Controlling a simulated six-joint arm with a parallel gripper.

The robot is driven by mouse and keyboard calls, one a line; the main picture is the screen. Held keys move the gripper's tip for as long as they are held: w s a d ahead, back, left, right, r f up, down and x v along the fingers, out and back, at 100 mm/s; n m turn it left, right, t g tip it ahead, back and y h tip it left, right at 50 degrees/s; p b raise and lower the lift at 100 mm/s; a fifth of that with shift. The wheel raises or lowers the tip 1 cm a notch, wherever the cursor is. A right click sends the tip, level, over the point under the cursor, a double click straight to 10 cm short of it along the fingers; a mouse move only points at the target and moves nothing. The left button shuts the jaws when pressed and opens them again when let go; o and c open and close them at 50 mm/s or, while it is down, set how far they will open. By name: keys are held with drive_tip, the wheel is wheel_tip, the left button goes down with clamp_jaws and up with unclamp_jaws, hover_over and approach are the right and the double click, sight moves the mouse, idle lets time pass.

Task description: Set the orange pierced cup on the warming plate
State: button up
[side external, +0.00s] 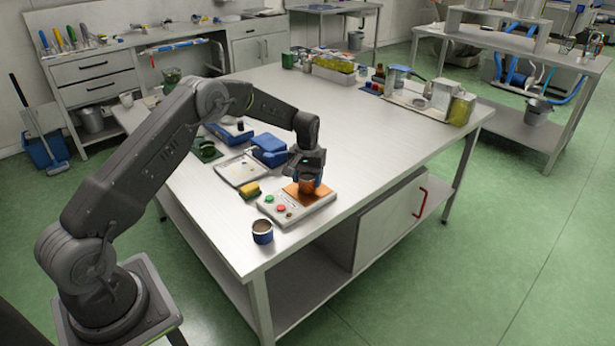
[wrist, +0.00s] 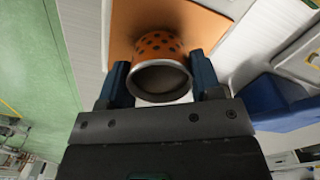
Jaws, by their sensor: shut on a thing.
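The orange pierced cup (wrist: 159,54) is between the two fingers of my gripper (wrist: 160,84) in the wrist view. The cup has rows of dark holes and a metal rim facing the camera. In the side view my gripper (side external: 309,178) is shut on the cup (side external: 307,186), over the warming plate's orange square (side external: 293,189). The warming plate (side external: 311,208) has a pale body with green and red buttons on its front. The orange square (wrist: 205,22) lies behind the cup in the wrist view. I cannot tell whether the cup's base touches it.
A dark blue cup (side external: 263,236) stands left of the plate's front, near the table edge. The table right of the plate (side external: 385,160) is clear.

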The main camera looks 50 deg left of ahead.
drive_tip(key=shift+f, duration=0.25)
drive_tip(key=o, duration=1.1)
drive_tip(key=shift+r, duration=3.55)
